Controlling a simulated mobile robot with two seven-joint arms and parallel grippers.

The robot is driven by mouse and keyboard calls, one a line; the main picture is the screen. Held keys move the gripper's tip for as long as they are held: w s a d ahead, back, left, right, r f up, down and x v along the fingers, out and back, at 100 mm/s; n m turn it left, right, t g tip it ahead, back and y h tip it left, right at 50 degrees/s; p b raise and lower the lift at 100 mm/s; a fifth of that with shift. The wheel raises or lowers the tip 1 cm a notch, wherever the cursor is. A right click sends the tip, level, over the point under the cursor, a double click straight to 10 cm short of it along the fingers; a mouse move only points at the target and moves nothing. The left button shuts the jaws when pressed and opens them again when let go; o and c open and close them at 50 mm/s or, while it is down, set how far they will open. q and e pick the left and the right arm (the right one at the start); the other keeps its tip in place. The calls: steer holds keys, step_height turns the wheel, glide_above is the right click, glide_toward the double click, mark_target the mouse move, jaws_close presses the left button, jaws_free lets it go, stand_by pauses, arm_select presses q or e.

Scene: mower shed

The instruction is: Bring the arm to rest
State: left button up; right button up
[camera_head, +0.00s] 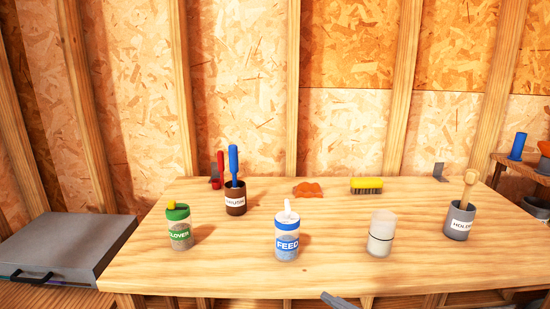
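A grey tip (338,301), seemingly part of my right gripper, shows at the bottom edge of the head view, just in front of the table's front edge. The rest of it is cut off by the frame, so I cannot tell whether it is open or shut, or whether it holds anything. My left gripper is not in view. The wooden table (240,275) stands ahead of me.
On the table stand a green-lidded clover jar (179,230), a feed jar (287,238), a frosted jar (381,235), a brown cup (236,203) and a grey holder (459,222). An orange cloth (308,190) and yellow brush (366,185) lie behind.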

steer(key=s+d+f+n+h, duration=0.3)
steer(key=s+f+n+h, duration=0.2)
steer(key=f+n, duration=0.5)
steer(key=s+d+f+n+h, duration=0.4)
steer(key=f+n, duration=0.1)
steer(key=n, duration=0.8)
arm_select(q)
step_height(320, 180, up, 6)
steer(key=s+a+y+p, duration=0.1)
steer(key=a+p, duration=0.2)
steer(key=p, duration=0.7)
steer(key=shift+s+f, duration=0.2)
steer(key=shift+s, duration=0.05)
arm_select(e)
steer(key=s+d+r+n+g+h, duration=0.1)
steer(key=s+d+r, duration=0.1)
steer(key=r, duration=0.3)
steer(key=shift+d+h, duration=0.4)
steer(key=shift+d, duration=0.35)
steer(key=shift+f, duration=0.1)
